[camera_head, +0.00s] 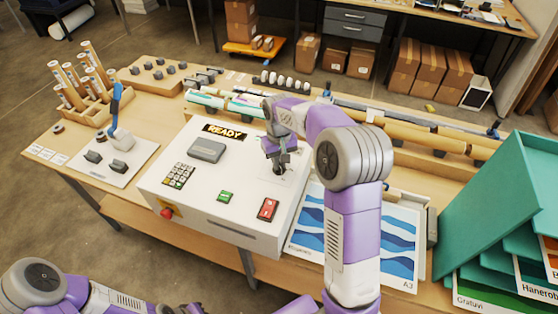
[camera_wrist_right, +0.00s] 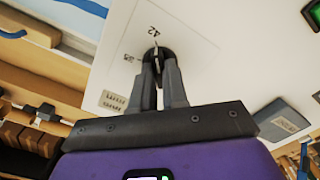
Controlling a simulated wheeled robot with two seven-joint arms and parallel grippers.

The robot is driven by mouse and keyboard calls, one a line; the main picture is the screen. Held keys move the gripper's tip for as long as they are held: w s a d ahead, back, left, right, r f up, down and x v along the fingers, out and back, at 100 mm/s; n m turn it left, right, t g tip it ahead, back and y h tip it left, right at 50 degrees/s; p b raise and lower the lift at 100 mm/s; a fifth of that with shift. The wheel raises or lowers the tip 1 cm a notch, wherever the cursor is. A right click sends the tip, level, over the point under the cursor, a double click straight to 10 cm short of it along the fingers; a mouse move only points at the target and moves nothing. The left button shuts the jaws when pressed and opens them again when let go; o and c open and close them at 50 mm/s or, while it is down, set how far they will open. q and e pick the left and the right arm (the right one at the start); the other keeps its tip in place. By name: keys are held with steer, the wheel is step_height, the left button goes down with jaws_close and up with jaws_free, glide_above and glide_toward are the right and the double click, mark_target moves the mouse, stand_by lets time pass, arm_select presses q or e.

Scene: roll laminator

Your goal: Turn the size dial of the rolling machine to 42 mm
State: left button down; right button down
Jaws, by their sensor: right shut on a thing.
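The rolling machine is a white box (camera_head: 217,212) on the wooden bench. Its black size dial (camera_head: 279,170) sits on the right part of the top panel. My right gripper (camera_head: 278,158) reaches down over it and is shut on the dial. In the right wrist view, the two dark fingers (camera_wrist_right: 160,72) close around the black dial (camera_wrist_right: 159,52). A "42" mark (camera_wrist_right: 153,32) is printed just beyond the dial, and another mark (camera_wrist_right: 129,57) lies to its left. The fingers hide part of the dial; its exact setting is hard to read. My left gripper is out of view.
The panel also has a READY display (camera_head: 225,131), a keypad (camera_head: 178,175), a green button (camera_head: 226,196), a red switch (camera_head: 268,209) and a red knob (camera_head: 166,212). A blue-handled lever (camera_head: 116,105) stands left. Wavy blue prints (camera_head: 400,238) and a teal rack (camera_head: 490,205) are right.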

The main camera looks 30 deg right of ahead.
steer(key=shift+r+m, duration=0.1)
steer(key=shift+m, duration=0.2)
steer(key=c, duration=1.1)
jaws_free()
steer(key=shift+c, duration=0.2)
step_height(320, 180, up, 8)
steer(key=shift+f, duration=0.25)
